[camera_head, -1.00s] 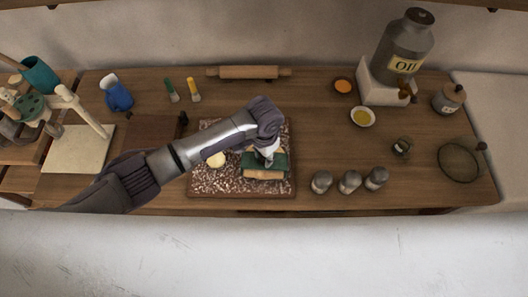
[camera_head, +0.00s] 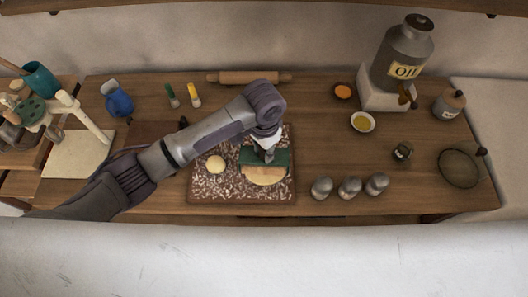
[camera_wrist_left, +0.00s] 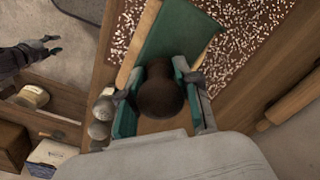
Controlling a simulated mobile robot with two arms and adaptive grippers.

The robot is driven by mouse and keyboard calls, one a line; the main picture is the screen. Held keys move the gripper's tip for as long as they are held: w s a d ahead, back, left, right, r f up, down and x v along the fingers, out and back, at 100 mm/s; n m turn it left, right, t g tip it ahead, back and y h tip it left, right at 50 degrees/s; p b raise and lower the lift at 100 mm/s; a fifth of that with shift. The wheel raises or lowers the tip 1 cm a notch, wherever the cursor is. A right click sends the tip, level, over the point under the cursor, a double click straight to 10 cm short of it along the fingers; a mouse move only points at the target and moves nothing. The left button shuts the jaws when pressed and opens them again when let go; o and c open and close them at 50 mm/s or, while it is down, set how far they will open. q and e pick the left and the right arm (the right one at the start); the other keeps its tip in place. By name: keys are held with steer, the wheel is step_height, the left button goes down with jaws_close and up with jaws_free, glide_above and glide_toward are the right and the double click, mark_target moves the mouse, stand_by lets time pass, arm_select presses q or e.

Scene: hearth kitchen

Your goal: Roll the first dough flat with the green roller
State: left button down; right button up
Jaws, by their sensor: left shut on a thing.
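The green roller (camera_head: 265,157) is a dark green block-like tool with a pale wooden edge and a round brown knob, seen close in the left wrist view (camera_wrist_left: 165,92). My left gripper (camera_head: 266,143) is shut on its knob from above. The roller is over the back part of a pale, flat, rounded dough (camera_head: 265,177) on the floured board (camera_head: 215,190). Whether it presses on the dough is hidden. A smaller round dough (camera_head: 215,165) lies to its left on the board. My right gripper (camera_wrist_left: 52,43) shows small at the left of the left wrist view, its fingers apart and empty.
Three shakers (camera_head: 349,187) stand right of the board. A wooden rolling pin (camera_head: 248,77) lies behind. An oil jar (camera_head: 403,60) on a white stand is at the back right. A blue jug (camera_head: 118,99) stands at the left. Bare table lies between board and rolling pin.

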arm_select(q)
steer(key=shift+a, duration=0.1)
stand_by(0.3)
steer(key=a+r, duration=0.3)
steer(key=a, duration=1)
steer(key=shift+d, duration=0.1)
stand_by(0.4)
